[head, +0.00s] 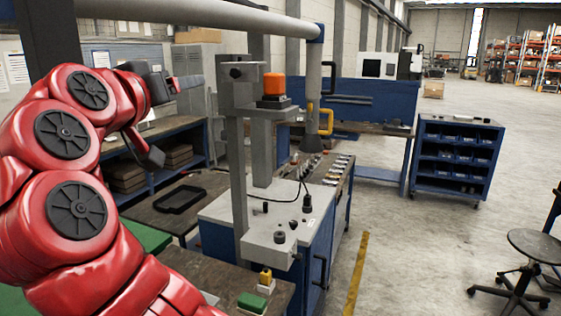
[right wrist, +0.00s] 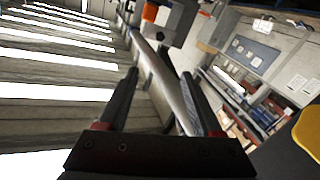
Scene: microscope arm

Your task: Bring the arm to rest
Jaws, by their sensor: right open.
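A jointed grey pipe arm (head: 225,15) crosses the top of the head view. It bends at a blue joint (head: 316,33) and hangs down to a dark cone-shaped end (head: 313,143) above a cabinet top. A yellow handle (head: 326,121) sticks out near that end. My left gripper (head: 180,119) is open and empty, left of the grey post, with its fingers spread apart. My right gripper (right wrist: 163,98) shows only in the right wrist view. It is open, and a grey tube (right wrist: 165,75) runs behind the gap between its fingers. I cannot tell whether they touch.
A grey post (head: 237,165) with an orange lamp (head: 274,84) rises from the white-topped cabinet (head: 222,207). A black tray (head: 180,198) lies on a bench at left. A blue bin cart (head: 455,160) and a stool (head: 533,243) stand right. The floor between is clear.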

